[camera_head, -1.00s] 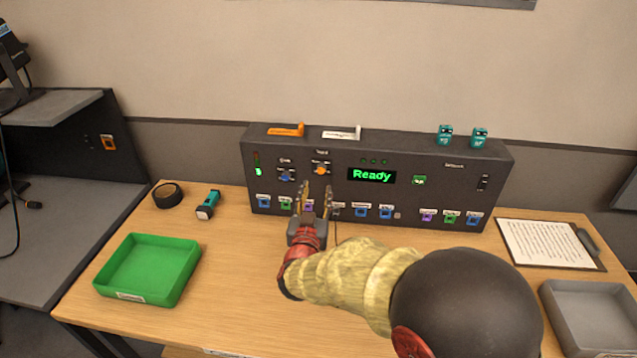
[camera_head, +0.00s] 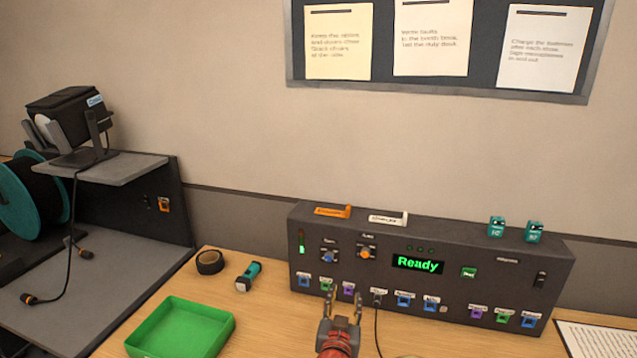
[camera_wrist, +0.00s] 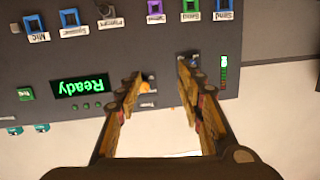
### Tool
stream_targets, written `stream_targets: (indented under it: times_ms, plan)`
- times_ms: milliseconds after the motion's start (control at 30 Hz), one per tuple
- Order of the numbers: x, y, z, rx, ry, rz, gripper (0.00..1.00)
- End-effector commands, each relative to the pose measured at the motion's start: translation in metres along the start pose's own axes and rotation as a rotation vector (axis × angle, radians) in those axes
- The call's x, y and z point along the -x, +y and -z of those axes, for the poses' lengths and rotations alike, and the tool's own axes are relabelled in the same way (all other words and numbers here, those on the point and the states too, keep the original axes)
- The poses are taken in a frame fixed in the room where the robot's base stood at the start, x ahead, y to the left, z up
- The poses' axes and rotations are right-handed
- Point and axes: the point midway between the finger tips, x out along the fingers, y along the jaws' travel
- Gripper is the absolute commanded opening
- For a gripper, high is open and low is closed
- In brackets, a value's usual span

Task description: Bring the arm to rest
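My gripper (camera_head: 343,302) is in front of the dark control panel (camera_head: 450,250), low in the head view near the purple socket (camera_head: 348,288). In the wrist view its two fingers (camera_wrist: 158,75) are spread with nothing between them. The gripper is open and appears apart from the panel. The panel's display (camera_head: 417,263) reads "Ready" in green; it appears upside down in the wrist view (camera_wrist: 80,86). Most of my arm is below the head view.
A black plug (camera_head: 377,297) sits in the socket row, its cable hanging in front of the panel. On the table are a green tray (camera_head: 180,330), a black tape roll (camera_head: 210,262) and a teal flashlight (camera_head: 248,276). A clipboard (camera_head: 600,340) lies at right.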

Motion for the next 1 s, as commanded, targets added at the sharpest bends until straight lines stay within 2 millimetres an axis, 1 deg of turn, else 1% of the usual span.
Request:
stream_targets:
  times_ms: [33,100,167,200,267,333,367,400,467,500,567,600,667,700,767,800,867,900,967,1000]
  plan:
    - [0.004,-0.010,-0.027,0.001,-0.086,0.049,0.38]
    - [0.016,-0.028,-0.058,0.002,-0.212,0.129,0.38]
    - [0.031,-0.043,-0.076,0.003,-0.315,0.195,0.38]
    - [0.043,-0.051,-0.085,0.006,-0.380,0.235,0.38]
    - [0.062,-0.058,-0.094,0.013,-0.474,0.289,0.38]
    - [0.086,-0.061,-0.100,0.026,-0.580,0.339,0.38]
    - [0.098,-0.060,-0.101,0.034,-0.624,0.357,0.38]
    - [0.113,-0.057,-0.101,0.045,-0.682,0.379,0.38]
    - [0.137,-0.049,-0.098,0.065,-0.763,0.403,0.38]
    - [0.153,-0.041,-0.095,0.082,-0.815,0.413,0.38]
    - [0.178,-0.026,-0.087,0.108,-0.888,0.420,0.38]
    - [0.196,-0.014,-0.082,0.127,-0.935,0.419,0.38]
    - [0.221,0.009,-0.071,0.158,-0.998,0.408,0.38]
    - [0.237,0.025,-0.063,0.176,-1.033,0.394,0.38]
    - [0.261,0.051,-0.050,0.206,-1.078,0.366,0.38]
    - [0.275,0.068,-0.040,0.221,-1.099,0.344,0.38]
    - [0.294,0.092,-0.026,0.240,-1.118,0.308,0.38]
    - [0.305,0.108,-0.016,0.249,-1.120,0.283,0.38]
    - [0.318,0.128,0.001,0.257,-1.103,0.247,0.38]
    - [0.323,0.139,0.013,0.256,-1.076,0.225,0.38]
